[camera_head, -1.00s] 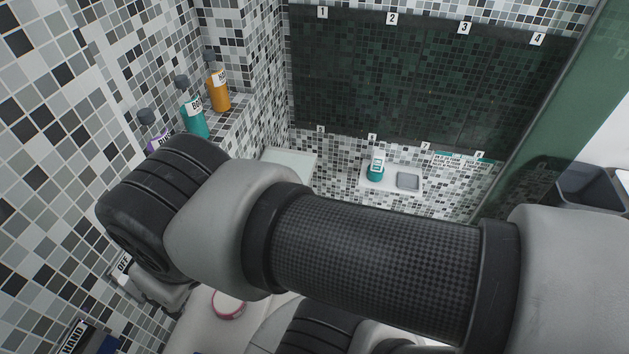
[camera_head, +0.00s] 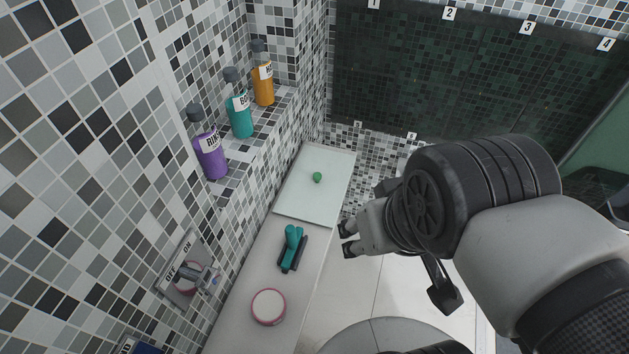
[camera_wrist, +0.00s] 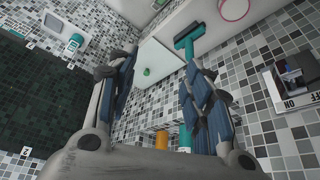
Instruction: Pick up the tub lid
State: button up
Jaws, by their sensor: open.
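A round white disc with a pink rim, which looks like the tub lid (camera_head: 268,307), lies on the near part of the white ledge. I cannot tell whether a tub is under it. It also shows partly at the top edge of the wrist view (camera_wrist: 233,9). My gripper (camera_head: 347,239) is open and empty, to the right of the ledge, with its fingers pointing left. In the wrist view, the two spread fingers (camera_wrist: 154,72) have nothing held between them. The lid is apart from the gripper, below and left of it in the head view.
A teal squeegee (camera_head: 292,248) lies on the ledge beyond the lid. A pale tray (camera_head: 325,203) with a small green item (camera_head: 317,177) is farther back. Purple (camera_head: 210,155), teal (camera_head: 240,117) and orange (camera_head: 263,86) bottles stand on a wall shelf. An ON/OFF switch plate (camera_head: 172,268) sticks out at left.

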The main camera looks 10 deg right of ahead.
aim_at(313, 191)
jog(key=i+l, duration=0.55)
jog(key=i+l+u, duration=0.1)
jog(key=u, duration=0.35)
jog(key=l+u, duration=0.1)
jog(key=u, duration=0.4)
jog(key=i+l+u, duration=0.1)
jog(key=u, duration=0.35)
jog(key=l+u, duration=0.2)
jog(key=u, duration=0.25)
